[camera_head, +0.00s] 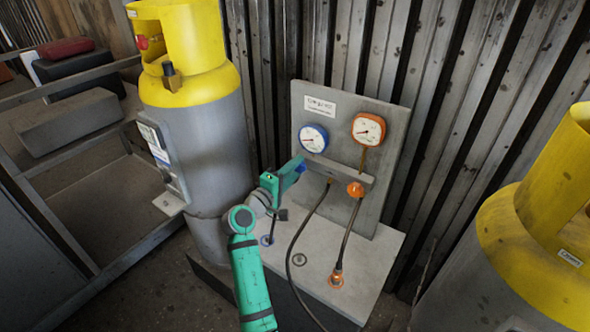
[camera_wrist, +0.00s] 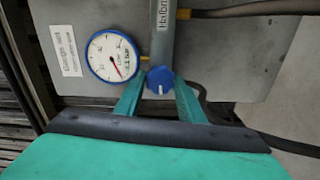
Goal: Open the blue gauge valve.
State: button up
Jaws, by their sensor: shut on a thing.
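The blue gauge valve is a blue knob (camera_wrist: 160,80) with a white mark, set on a grey manifold bar (camera_head: 340,170) below the blue-rimmed gauge (camera_head: 314,138). The gauge also shows in the wrist view (camera_wrist: 113,56), with a red needle. My gripper (camera_wrist: 159,88) is shut on the blue knob, with one teal finger on each side of it. In the head view my gripper (camera_head: 299,168) reaches the left end of the bar and hides most of the knob.
An orange-rimmed gauge (camera_head: 368,130) and an orange knob (camera_head: 355,189) sit to the right on the same grey panel (camera_head: 392,208). Dark hoses (camera_head: 309,228) hang in front. A yellow-topped cylinder (camera_head: 205,135) stands close left, another (camera_head: 535,230) at right.

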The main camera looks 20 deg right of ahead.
jog(key=shift+f+n, duration=0.15)
jog(key=shift+n, duration=0.95)
jog(key=o, duration=1)
jog(key=shift+o, duration=0.2)
jog(key=v, duration=1.1)
